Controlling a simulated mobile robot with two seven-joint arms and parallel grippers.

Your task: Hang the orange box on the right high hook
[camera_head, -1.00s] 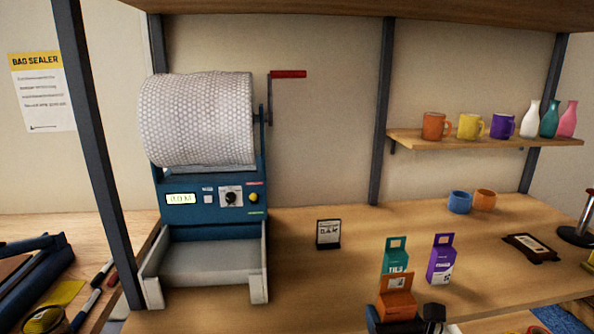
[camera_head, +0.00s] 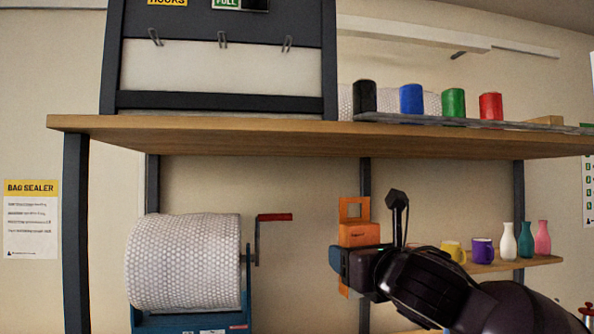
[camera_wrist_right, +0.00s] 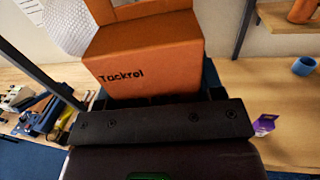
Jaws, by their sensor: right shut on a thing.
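The orange box (camera_head: 358,233), with a cut-out hang tab on top, is upright in my right gripper (camera_head: 352,262), below the upper shelf. Several metal hooks hang from the dark rail at upper left: a left one (camera_head: 155,37), a middle one (camera_head: 222,40) and the right high hook (camera_head: 287,44). The hooks look empty. My left gripper is not in view.
The wooden upper shelf (camera_head: 250,130) juts out between the box and the hooks. A bubble-wrap roll (camera_head: 185,262) with a red-handled crank stands left of the box. Coloured cylinders (camera_head: 411,104) line the shelf at right. A purple box (camera_wrist_right: 265,124) stands on the bench.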

